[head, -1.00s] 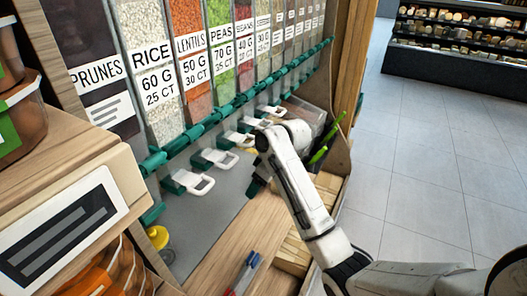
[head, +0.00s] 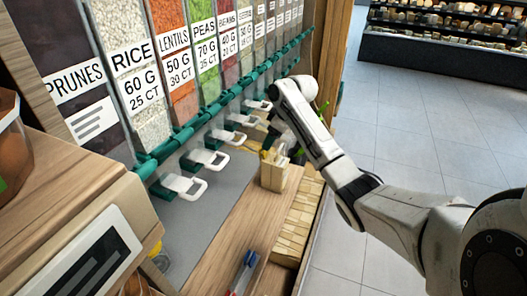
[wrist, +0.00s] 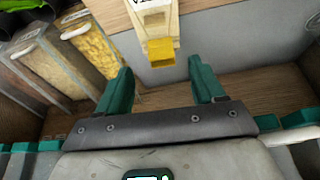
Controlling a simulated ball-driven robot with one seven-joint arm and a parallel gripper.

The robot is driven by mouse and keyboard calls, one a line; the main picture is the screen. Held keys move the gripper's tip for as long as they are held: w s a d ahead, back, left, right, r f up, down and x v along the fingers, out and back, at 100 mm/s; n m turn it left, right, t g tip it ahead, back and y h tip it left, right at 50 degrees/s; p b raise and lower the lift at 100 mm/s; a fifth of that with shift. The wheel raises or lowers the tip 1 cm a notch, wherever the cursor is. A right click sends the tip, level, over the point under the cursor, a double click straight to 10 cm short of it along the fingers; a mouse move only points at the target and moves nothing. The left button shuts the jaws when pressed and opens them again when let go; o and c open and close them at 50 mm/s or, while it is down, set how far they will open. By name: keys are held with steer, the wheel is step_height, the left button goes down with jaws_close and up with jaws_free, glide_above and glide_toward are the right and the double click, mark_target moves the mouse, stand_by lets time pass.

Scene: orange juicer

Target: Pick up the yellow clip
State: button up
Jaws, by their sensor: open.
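A small yellow clip (wrist: 160,52) shows in the wrist view, at the lower end of a pale, narrow holder (wrist: 155,18) with a white label. In the head view a small yellow patch (head: 268,154), apparently the same clip, shows at the top of the pale wooden holder (head: 272,178) on the counter. My gripper (wrist: 161,68) is open, its two green fingers apart and nothing held between them. The clip appears ahead of the gap between the fingertips, not gripped. In the head view the gripper is mostly hidden by my wrist.
A row of bulk dispensers (head: 150,135) with white handles (head: 185,185) lines the left. A blue pen (head: 243,270) lies on the wooden counter (head: 215,255). Bins with yellow contents (wrist: 95,45) are at left in the wrist view. Open floor (head: 400,120) lies to the right.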

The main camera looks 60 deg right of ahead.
mark_target(264, 152)
steer(key=shift+w+x, duration=0.25)
steer(key=shift+x, duration=2.15)
steer(key=shift+a+r, duration=0.1)
steer(key=shift+r, duration=0.05)
steer(key=shift+c, duration=0.4)
steer(key=c, duration=1)
steer(key=shift+c, duration=0.2)
